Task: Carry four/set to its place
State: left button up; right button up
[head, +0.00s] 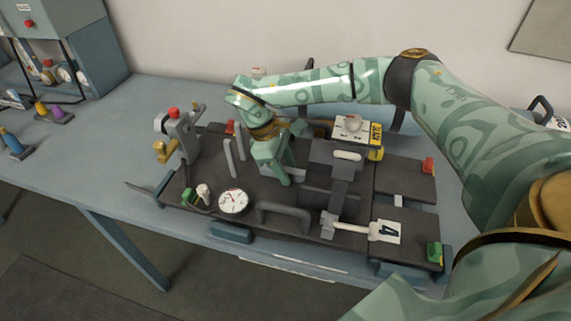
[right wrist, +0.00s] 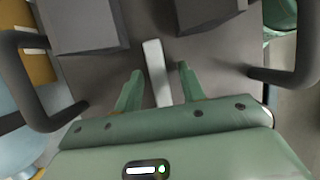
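Set four is a dark grey plate (head: 311,232) lying on the table, with a white card marked 4 (head: 388,232) near its front right. It bears a round white gauge (head: 233,201), a front handle (head: 283,211) and grey blocks. My right gripper (head: 282,178) is low over the middle of the plate, behind the front handle. In the right wrist view its two green fingers (right wrist: 158,78) stand apart on either side of a light grey bar (right wrist: 155,60), with gaps visible. Dark handles show left and right there. My left gripper is not in view.
The blue-grey table (head: 130,165) has free room left of the plate. A cabinet (head: 65,45) stands at the back left, with small coloured parts (head: 55,112) before it. A grey post with a red knob (head: 180,135) rises at the plate's left end.

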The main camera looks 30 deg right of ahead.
jog(key=shift+f, duration=0.15)
jog(key=shift+f+b, duration=0.2)
jog(key=shift+b, duration=0.55)
jog(key=p+v, duration=0.1)
jog(key=v, duration=0.1)
jog(key=p+v, duration=0.1)
jog(key=v, duration=0.2)
jog(key=shift+s+d+r, duration=0.1)
jog(key=shift+d+r, duration=0.05)
jog(key=shift+d, duration=0.1)
jog(key=p+v, duration=0.1)
jog(key=v, duration=1)
jog(key=shift+s+r+p, duration=0.2)
jog(key=shift+r+p, duration=0.15)
jog(key=shift+r, duration=0.05)
jog(key=shift+a+f, duration=0.1)
